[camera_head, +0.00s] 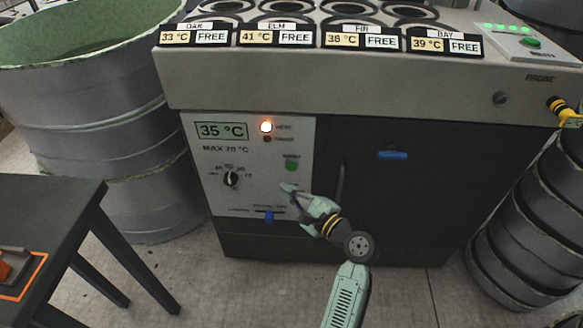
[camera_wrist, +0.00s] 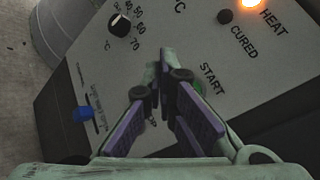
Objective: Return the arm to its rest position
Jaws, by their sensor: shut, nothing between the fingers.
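My gripper (camera_head: 287,187) is in front of the white control panel (camera_head: 205,145) of a grey oven-like unit, just below the green START button (camera_head: 291,165). Its fingers are together and hold nothing. In the wrist view my gripper (camera_wrist: 164,76) points at the panel, and its right finger partly hides the START button (camera_wrist: 198,87). I cannot tell whether the fingertips touch the panel. My arm reaches up from the bottom of the head view.
The HEAT lamp (camera_head: 266,126) is lit; the display (camera_head: 222,131) reads 35 °C. A black dial (camera_head: 231,178) and blue slider (camera_head: 269,215) are nearby. A dark door (camera_head: 390,190) is right, a dark table (camera_head: 60,205) left, drums (camera_head: 110,130) behind it. A yellow-black probe (camera_head: 562,108) hangs right.

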